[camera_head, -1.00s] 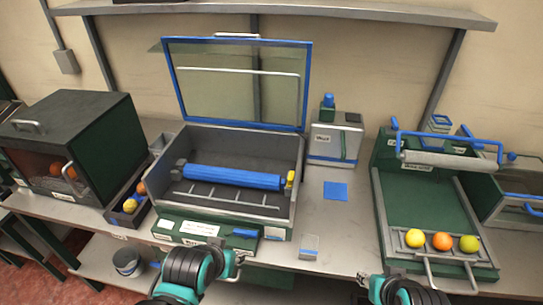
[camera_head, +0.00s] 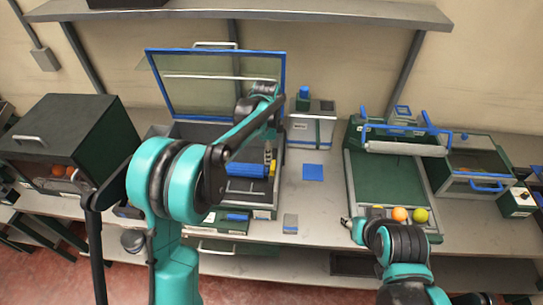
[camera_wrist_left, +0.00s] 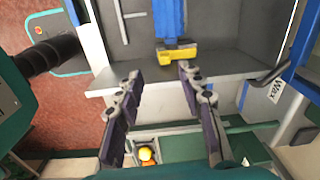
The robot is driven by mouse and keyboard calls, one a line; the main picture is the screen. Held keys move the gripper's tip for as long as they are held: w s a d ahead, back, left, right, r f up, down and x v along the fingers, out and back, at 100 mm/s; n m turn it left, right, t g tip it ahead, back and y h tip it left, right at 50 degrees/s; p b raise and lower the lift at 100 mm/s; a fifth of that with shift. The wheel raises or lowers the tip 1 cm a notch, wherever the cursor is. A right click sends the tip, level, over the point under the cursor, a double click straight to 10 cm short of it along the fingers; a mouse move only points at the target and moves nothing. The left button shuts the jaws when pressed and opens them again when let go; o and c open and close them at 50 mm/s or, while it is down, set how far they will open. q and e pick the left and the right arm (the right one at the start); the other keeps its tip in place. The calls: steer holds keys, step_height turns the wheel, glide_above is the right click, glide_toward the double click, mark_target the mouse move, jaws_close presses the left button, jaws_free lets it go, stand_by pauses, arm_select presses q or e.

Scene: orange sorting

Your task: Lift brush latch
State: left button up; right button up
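The yellow brush latch (camera_head: 273,167) sits at the right end of the blue brush roller (camera_head: 245,170), inside the grey open-lidded box (camera_head: 285,185). My left arm covers much of the box and roller in the head view. My left gripper (camera_head: 268,152) is over the right end of the roller, close to the latch. In the left wrist view my gripper (camera_wrist_left: 160,73) has its two fingers apart with nothing between them. The yellow latch (camera_wrist_left: 178,53) and blue roller (camera_wrist_left: 170,18) show just beyond the fingertips. My right gripper (camera_head: 350,228) is at the front of the fruit tray; its fingers are unclear.
The box's blue-framed glass lid (camera_head: 222,85) stands open behind my left arm. A grey bottle unit (camera_head: 312,125) and a blue pad (camera_head: 313,172) are right of the box. A dark cabinet (camera_head: 75,130) stands at left.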

arm_select(q)
steer(key=shift+w+d+f+m+p, duration=0.3)
steer(key=shift+w+d+f+m, duration=0.2)
steer(key=shift+w, duration=0.1)
step_height(320, 180, down, 8)
steer(key=shift+r+b, duration=0.1)
steer(key=shift+b, duration=0.55)
steer(key=shift+c, duration=0.3)
jaws_close()
